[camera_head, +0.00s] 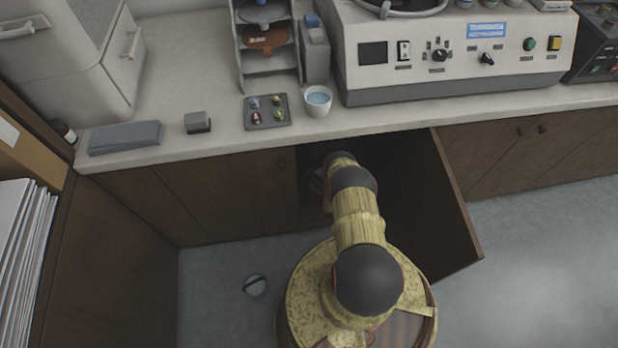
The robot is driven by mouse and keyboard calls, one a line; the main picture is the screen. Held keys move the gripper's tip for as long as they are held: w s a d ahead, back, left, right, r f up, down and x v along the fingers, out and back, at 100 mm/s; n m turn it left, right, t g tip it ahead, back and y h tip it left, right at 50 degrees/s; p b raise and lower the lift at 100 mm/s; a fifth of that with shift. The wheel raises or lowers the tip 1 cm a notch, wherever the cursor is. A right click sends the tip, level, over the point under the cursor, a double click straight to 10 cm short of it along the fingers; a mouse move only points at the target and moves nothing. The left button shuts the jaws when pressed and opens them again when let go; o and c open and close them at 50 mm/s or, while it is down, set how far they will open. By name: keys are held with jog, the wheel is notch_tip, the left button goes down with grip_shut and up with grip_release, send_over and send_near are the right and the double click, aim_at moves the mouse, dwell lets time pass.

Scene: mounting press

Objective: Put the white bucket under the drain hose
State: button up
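My arm reaches forward into the open, dark cabinet (400,160) under the counter. Its far end bends down there, in shadow. A small dim greyish shape (316,182) shows just left of the arm's end; I cannot tell whether it is part of my gripper or something standing in the cabinet. The fingertips cannot be made out, nor whether they hold anything. I cannot make out a white bucket or the drain hose; the arm and the counter edge hide much of the cabinet's inside.
The open cabinet door (455,205) stands out to the arm's right. On the counter above are a white cup with bluish contents (318,108), a small tray (267,120) and the press machine (450,50). A round disc (254,285) is on the floor. Floor at right is clear.

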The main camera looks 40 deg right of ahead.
jog(key=shift+s+r, duration=0.25)
jog(key=p+v, duration=0.4)
jog(key=v, duration=0.7)
jog(key=shift+s+a+r+p, duration=0.15)
jog(key=shift+s+a+p, duration=0.05)
jog(key=shift+p, duration=0.1)
